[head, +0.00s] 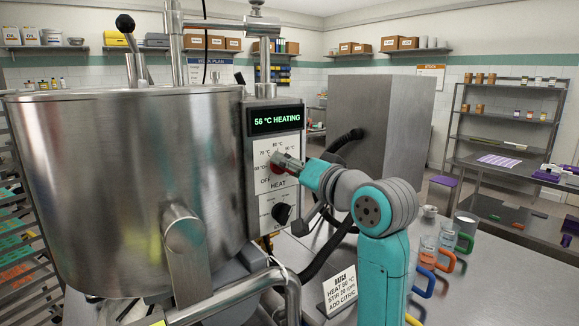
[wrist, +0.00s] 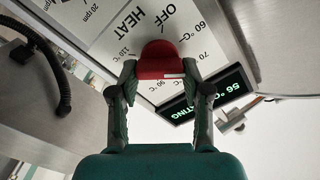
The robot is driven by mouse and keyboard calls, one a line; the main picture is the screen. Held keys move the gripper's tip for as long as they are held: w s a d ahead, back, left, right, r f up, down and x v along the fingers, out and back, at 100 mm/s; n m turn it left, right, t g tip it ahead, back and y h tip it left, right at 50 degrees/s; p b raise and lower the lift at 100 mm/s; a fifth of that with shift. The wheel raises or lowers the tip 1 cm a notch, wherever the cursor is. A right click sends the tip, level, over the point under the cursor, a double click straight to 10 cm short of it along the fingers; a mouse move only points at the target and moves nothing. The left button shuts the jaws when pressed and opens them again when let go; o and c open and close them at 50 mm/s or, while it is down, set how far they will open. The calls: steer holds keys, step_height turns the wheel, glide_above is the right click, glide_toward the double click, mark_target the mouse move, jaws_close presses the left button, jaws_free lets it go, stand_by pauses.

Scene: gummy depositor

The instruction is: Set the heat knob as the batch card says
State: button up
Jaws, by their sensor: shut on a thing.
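The red heat knob (head: 277,160) sits on the white dial panel at the right of the steel kettle. My gripper (head: 287,164) reaches it from the right and is shut on it. In the wrist view the red knob (wrist: 158,60) is between the two fingertips of my gripper (wrist: 158,75), with OFF, 60 and 70 °C marks around it. A white mark shows on the knob, but I cannot tell its setting. The display (head: 276,120) reads 56 °C HEATING. The batch card (head: 342,290) stands on the table; its small heat line looks like 90 °C.
A black knob (head: 281,212) sits lower on the same panel. The steel kettle (head: 130,190) fills the left, with a pipe in front. A tall steel cabinet (head: 375,120) stands behind my arm. Jars with coloured handles (head: 428,250) stand at the right of my arm.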

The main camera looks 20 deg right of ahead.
steer(key=shift+d+f+m, duration=0.1)
steer(key=shift+f+m, duration=0.05)
steer(key=shift+m, duration=2.35)
steer(key=shift+d+f+m, duration=0.1)
steer(key=shift+f+m, duration=0.05)
steer(key=shift+m, duration=2.35)
steer(key=o, duration=1.2)
steer(key=shift+c, duration=0.2)
steer(key=v, duration=1.2)
